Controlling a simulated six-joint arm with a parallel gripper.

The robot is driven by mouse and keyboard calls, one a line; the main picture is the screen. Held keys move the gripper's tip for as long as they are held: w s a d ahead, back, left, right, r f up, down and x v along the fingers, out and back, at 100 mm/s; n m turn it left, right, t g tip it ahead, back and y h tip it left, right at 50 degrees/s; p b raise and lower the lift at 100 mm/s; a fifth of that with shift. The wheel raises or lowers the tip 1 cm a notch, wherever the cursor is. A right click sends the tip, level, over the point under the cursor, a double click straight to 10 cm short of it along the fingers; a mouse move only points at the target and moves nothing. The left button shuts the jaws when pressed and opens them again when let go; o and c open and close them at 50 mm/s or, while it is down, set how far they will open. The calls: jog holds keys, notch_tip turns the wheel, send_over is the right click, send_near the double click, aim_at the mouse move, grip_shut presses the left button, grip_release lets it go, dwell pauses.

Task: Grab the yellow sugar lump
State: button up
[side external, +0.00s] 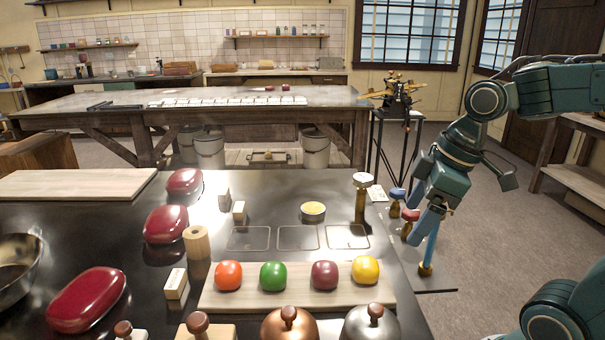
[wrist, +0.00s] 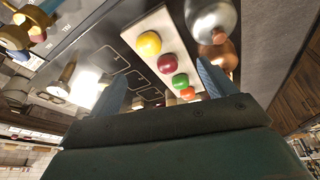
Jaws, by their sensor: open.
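The yellow sugar lump (side external: 366,270) is a rounded, glossy block at the right end of a pale wooden board (side external: 330,298). It ends a row with orange (side external: 228,275), green (side external: 273,275) and dark red (side external: 324,274) lumps. In the wrist view the yellow lump (wrist: 149,43) shows beyond the fingertips, at the board's upper end.
Copper (side external: 289,325) and silver (side external: 370,325) domes with knobs stand in front of the board. A white-topped brass piece (side external: 362,195) and several knobbed brass pieces (side external: 397,202) stand near my gripper. Outlined squares (side external: 298,238) lie behind the board. Red lidded shapes (side external: 88,300) are at left.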

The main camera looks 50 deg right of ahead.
aim_at(371, 260)
jog(key=w+d+f+n+g+y, duration=0.1)
jog(key=w+d+f+n+y, duration=0.2)
jog(key=w+d+n, duration=0.2)
jog(key=shift+w+d+f+n+g, duration=0.3)
jog(key=shift+w+n, duration=0.15)
jog(key=shift+n, duration=0.65)
jog(key=shift+x, duration=4.3)
jog(key=shift+f, duration=0.1)
jog(key=shift+x, duration=2.5)
